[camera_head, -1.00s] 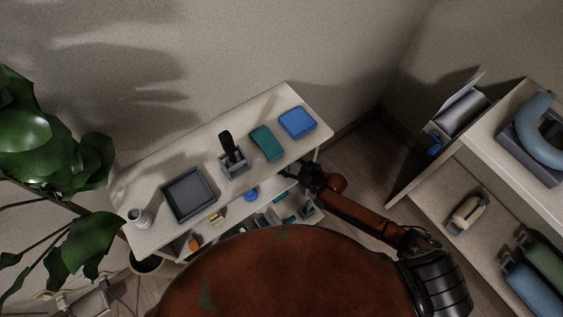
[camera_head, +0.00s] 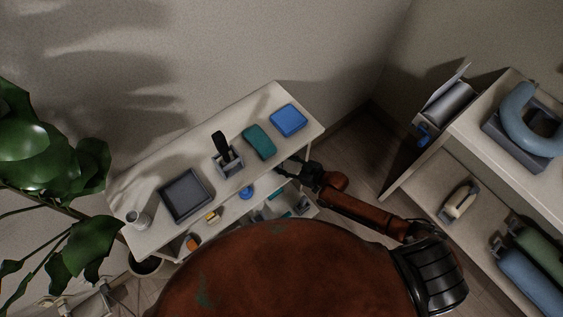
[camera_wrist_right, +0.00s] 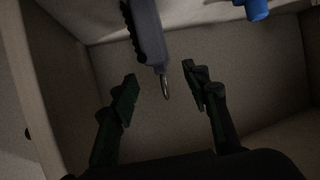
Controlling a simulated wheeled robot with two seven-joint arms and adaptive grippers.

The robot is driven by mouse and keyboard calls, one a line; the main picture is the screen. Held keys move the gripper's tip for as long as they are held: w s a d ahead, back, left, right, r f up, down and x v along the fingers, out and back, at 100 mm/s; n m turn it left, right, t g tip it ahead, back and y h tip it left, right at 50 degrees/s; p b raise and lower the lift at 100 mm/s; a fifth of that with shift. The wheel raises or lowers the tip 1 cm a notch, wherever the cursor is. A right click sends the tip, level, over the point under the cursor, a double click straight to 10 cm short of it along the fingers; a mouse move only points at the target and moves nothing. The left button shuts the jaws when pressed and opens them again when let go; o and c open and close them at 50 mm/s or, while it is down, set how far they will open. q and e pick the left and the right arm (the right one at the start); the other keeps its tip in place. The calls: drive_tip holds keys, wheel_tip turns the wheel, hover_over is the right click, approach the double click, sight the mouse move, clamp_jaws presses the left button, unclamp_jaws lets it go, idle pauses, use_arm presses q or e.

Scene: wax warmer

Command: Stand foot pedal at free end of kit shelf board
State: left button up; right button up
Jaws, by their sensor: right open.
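My right gripper (camera_head: 286,168) reaches to the right end of the white shelf unit (camera_head: 150,187), just under its top board. In the right wrist view my gripper (camera_wrist_right: 158,88) is open, with its two dark fingers apart and nothing held between them. A dark grey elongated object (camera_wrist_right: 149,35) with a metal loop at its end comes down from the top, its tip near the gap between the fingers. I cannot tell whether it is the foot pedal. A pale board and walls (camera_wrist_right: 185,60) surround it. My left gripper is not in view.
The top board bears a grey tray (camera_head: 186,195), a holder (camera_head: 229,162), a teal case (camera_head: 259,142) and a blue case (camera_head: 288,120). A blue item (camera_wrist_right: 257,9) sits at upper right in the wrist view. Another shelf unit (camera_head: 455,140) stands at right.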

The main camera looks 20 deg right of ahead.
drive_tip(key=shift+p+v, duration=0.4)
drive_tip(key=shift+v, duration=0.65)
drive_tip(key=v, duration=1.2)
drive_tip(key=shift+a, duration=0.1)
